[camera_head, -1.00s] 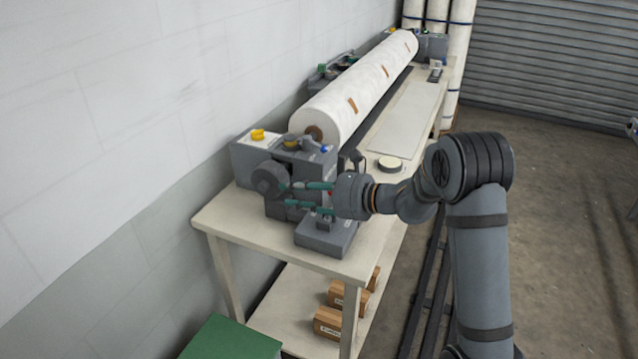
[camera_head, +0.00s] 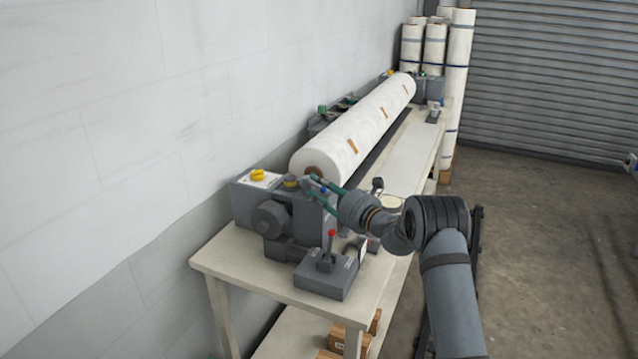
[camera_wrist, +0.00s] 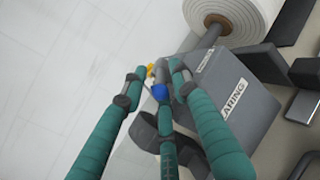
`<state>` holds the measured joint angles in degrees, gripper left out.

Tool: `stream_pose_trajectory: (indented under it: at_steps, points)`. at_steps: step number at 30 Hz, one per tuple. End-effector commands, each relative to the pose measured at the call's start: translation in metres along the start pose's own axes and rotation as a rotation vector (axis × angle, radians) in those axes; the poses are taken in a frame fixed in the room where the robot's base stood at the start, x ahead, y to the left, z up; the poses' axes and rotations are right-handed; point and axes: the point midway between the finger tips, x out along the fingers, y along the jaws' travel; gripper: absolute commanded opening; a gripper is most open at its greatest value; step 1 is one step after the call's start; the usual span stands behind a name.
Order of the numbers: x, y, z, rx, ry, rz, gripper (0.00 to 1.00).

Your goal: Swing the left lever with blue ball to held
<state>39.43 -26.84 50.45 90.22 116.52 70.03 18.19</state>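The blue ball (camera_wrist: 160,92) of the left lever shows in the wrist view between my green fingertips, at the near end of the press. Its lever arm is mostly hidden. My gripper (camera_head: 316,184) is at the top right of the grey end housing (camera_head: 297,222), with its fingers around the ball. In the wrist view my gripper (camera_wrist: 157,82) has its fingertips spread, with gaps beside the ball. I cannot tell whether any finger touches it.
A large white roll (camera_head: 352,131) lies behind the housing. A control box (camera_head: 327,272) with a red-knobbed lever (camera_head: 331,241) stands on the table's near end. A wall runs along the left; open floor is at right.

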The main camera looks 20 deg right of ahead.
Motion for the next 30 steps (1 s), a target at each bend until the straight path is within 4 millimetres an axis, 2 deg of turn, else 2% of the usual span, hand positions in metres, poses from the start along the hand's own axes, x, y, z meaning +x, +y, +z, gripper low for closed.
stream_pose_trajectory:
  at_steps: [11, 26, 30]
  points:
    - [0.0078, 0.0006, -0.0006, 0.000, 0.000, 0.000, 0.29]
    - [0.0074, 0.0004, -0.0008, 0.000, 0.001, 0.000, 0.00]
    - [0.0073, 0.0003, -0.0010, 0.000, 0.001, 0.000, 0.00]
